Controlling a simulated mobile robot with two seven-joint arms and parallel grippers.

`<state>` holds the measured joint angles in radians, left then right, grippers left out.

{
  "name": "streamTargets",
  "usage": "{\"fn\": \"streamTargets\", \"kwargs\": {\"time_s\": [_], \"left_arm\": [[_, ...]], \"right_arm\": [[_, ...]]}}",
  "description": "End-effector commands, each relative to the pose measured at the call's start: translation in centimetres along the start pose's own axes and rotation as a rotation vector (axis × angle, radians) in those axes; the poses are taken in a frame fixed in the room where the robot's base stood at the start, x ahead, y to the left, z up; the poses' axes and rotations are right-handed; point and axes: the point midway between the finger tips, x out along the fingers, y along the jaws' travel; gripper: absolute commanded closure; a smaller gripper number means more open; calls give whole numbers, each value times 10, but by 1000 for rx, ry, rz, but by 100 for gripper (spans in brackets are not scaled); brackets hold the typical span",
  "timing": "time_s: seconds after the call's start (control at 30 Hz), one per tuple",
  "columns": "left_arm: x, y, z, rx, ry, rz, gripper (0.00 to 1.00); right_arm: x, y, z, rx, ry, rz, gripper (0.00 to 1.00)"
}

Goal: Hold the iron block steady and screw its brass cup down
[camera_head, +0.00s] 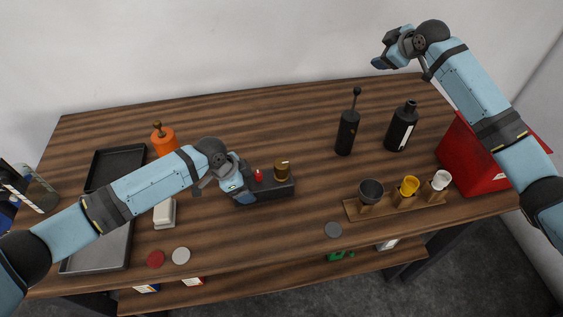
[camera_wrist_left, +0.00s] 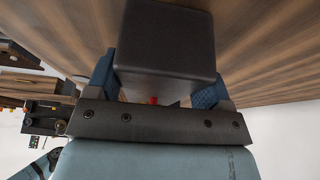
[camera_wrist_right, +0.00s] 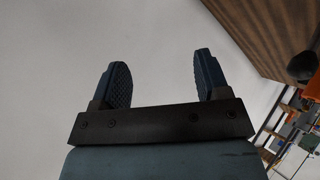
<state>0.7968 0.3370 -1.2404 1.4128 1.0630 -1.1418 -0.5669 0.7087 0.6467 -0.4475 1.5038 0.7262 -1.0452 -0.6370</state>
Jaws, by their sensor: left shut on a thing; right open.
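The dark iron block (camera_head: 268,190) lies on the wooden table in the head view. The brass cup (camera_head: 282,170) stands upright on the block's right part, and a red knob (camera_head: 259,176) sits near its left end. My left gripper (camera_head: 243,188) is shut on the block's left end. The left wrist view shows the block (camera_wrist_left: 165,40) between both blue fingers; the cup is hidden there. My right gripper (camera_head: 380,56) is raised at the upper right, well away from the block. The right wrist view shows its fingers (camera_wrist_right: 160,80) apart with nothing between them.
A rack with a dark, a yellow and a white cup (camera_head: 402,205) stands right of the block. A red box (camera_head: 468,160) is at the right, a black tray (camera_head: 97,250) and orange container (camera_head: 163,142) left. Table between block and bottles is clear.

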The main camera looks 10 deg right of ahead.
Motion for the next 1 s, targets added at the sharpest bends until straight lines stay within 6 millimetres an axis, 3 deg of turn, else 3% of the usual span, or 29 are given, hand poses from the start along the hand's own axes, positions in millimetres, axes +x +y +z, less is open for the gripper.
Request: {"fn": "streamTargets", "kwargs": {"time_s": [0.03,0.1,0.2,0.3,0.5,0.6,0.77,1.0], "left_arm": [[0,-1,1,-2,-1,-1,98],[0,-1,1,-2,-1,-1,98],[0,-1,1,-2,-1,-1,98],[0,-1,1,-2,-1,-1,98],[0,-1,1,-2,-1,-1,98],[0,-1,1,-2,-1,-1,98],[0,-1,1,-2,-1,-1,98],[0,-1,1,-1,-1,-1,98]], "right_arm": [[6,-25,-34,-110,5,-78,31],[12,-62,-71,-277,5,-189,31],[12,-115,-112,-508,9,-346,31],[7,-171,-136,-703,16,-523,31],[-13,-262,-132,-814,52,-866,31],[-23,-287,-124,-805,70,-984,31],[-28,-307,-117,-795,85,-1066,31],[-10,-338,-105,-793,84,-1072,31]]}}
